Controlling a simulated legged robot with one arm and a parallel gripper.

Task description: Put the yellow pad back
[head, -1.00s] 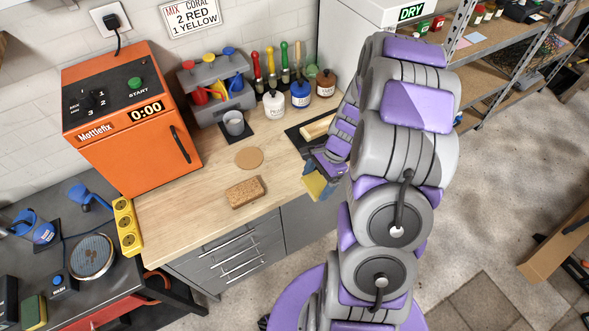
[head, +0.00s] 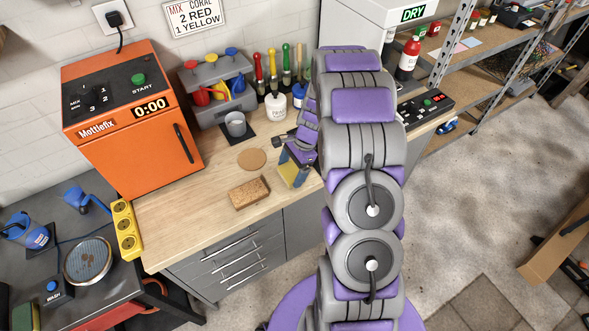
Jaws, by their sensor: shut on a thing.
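My gripper (head: 290,163) is over the right part of the wooden worktop (head: 176,232). It is shut on the yellow pad (head: 291,175), which hangs below the fingers and looks tilted. I cannot tell whether the pad's lower edge touches the worktop. My arm hides part of the worktop to the right of the gripper.
White (head: 275,107) and blue-labelled bottles stand behind the gripper. An orange machine (head: 132,125) stands at left. The worktop's front left is clear.

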